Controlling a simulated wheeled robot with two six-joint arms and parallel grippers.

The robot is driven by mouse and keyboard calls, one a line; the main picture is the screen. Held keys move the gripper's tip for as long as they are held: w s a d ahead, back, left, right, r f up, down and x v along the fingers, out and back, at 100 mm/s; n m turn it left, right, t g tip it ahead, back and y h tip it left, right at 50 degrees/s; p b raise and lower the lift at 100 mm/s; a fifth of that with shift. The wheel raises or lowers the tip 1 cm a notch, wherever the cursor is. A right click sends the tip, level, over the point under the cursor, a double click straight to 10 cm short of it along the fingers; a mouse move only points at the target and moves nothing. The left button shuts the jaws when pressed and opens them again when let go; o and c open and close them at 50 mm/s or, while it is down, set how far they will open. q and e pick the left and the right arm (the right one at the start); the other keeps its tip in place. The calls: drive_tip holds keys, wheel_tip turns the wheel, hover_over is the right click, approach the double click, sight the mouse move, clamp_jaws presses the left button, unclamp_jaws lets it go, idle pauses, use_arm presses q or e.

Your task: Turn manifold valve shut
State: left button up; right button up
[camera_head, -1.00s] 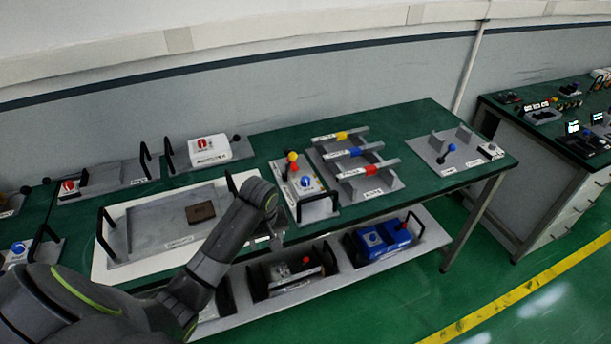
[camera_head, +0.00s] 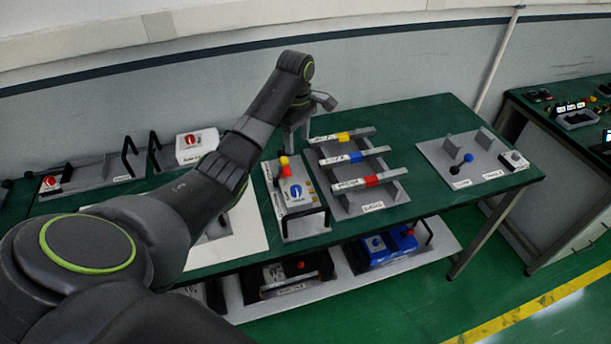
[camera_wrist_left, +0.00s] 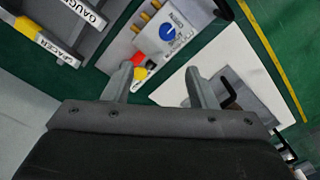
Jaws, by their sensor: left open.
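The manifold unit (camera_head: 304,217) is a light grey panel on the green bench with a blue round knob (camera_head: 295,191) and a black handle at its front. A valve lever with a red part and a yellow end (camera_head: 284,160) stands at its back. My left gripper (camera_head: 297,146) is above the back of this panel, pointing down, open and empty. In the left wrist view the red and yellow lever (camera_wrist_left: 139,65) shows between the open fingers (camera_wrist_left: 159,76), nearer one finger; contact cannot be told. Brass fittings (camera_wrist_left: 146,18) and the blue knob (camera_wrist_left: 168,32) also show there.
A rack with yellow, blue and red banded bars (camera_head: 368,205) stands just right of the panel. A white-edged tray (camera_head: 250,240) lies to the left, partly hidden by my arm. A lever plate (camera_head: 455,150) is further right. Boxes (camera_head: 385,248) sit on the lower shelf.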

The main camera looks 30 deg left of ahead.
use_arm(q)
wheel_tip(320, 180, down, 3)
drive_tip(key=s+b, duration=0.3)
drive_tip(key=p, duration=0.2)
hover_over(296, 188)
wheel_tip(296, 188, down, 9)
drive_tip(key=shift+f, duration=0.1)
wheel_tip(296, 188, down, 3)
drive_tip(key=shift+s+f, duration=0.1)
drive_tip(key=shift+f, duration=0.5)
use_arm(e)
drive_tip(key=s, duration=0.2)
drive_tip(key=s+f, duration=0.1)
drive_tip(key=s, duration=0.2)
drive_tip(key=shift+s+d+f, duration=0.1)
drive_tip(key=shift+s+d, duration=0.05)
drive_tip(key=shift+d, duration=0.05)
